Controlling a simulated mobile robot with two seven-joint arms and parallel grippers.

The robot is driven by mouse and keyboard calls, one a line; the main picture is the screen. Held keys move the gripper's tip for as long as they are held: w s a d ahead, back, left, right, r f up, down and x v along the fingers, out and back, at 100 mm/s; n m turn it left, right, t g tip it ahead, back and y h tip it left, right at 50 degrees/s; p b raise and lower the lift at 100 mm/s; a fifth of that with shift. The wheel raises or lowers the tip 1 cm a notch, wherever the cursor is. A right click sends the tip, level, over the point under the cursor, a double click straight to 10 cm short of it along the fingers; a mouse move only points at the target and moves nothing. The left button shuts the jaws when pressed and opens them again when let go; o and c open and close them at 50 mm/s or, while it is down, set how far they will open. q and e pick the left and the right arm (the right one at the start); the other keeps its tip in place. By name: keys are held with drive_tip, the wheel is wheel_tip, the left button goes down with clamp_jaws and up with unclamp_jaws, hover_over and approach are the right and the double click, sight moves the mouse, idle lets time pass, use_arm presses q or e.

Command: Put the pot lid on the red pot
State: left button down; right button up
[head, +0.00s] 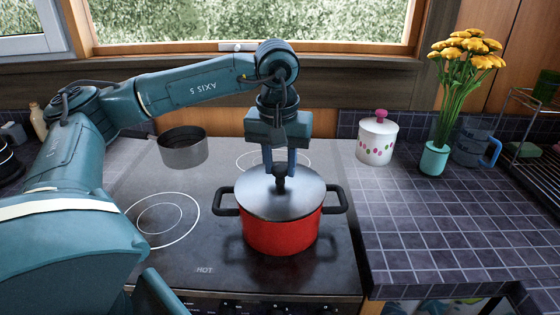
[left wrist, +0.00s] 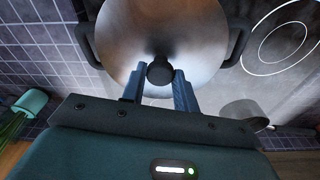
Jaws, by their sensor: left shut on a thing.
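The red pot (head: 281,236) with black side handles stands on the black cooktop. The pot lid (head: 262,200), silver with a black knob, lies over the pot's opening and looks level; I cannot tell whether it is fully seated. My left gripper (head: 280,172) is above the lid, pointing down, shut on the lid's knob. In the left wrist view the lid (left wrist: 190,50) fills the upper middle, with the knob between my left gripper's blue fingers (left wrist: 160,82). The inside of the pot is hidden. My right gripper is not in view.
A grey pan (head: 183,152) stands at the back left of the cooktop (head: 200,262). On the tiled counter (head: 430,235) at right are a white canister (head: 377,140), a turquoise vase (head: 433,160) of yellow flowers and a blue mug (head: 472,147). The counter's front is clear.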

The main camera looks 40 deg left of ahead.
use_arm(q)
drive_tip(key=shift+f, duration=0.4)
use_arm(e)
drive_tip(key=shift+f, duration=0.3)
use_arm(q)
drive_tip(key=c, duration=1)
unclamp_jaws()
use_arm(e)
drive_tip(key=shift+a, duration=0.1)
use_arm(q)
drive_tip(key=shift+r, duration=0.3)
wheel_tip(320, 180, up, 12)
drive_tip(key=s+p, duration=0.1)
drive_tip(key=shift+s+d+r+p, duration=0.2)
drive_tip(key=shift+d+r+p, duration=0.1)
drive_tip(key=shift+d, duration=0.1)
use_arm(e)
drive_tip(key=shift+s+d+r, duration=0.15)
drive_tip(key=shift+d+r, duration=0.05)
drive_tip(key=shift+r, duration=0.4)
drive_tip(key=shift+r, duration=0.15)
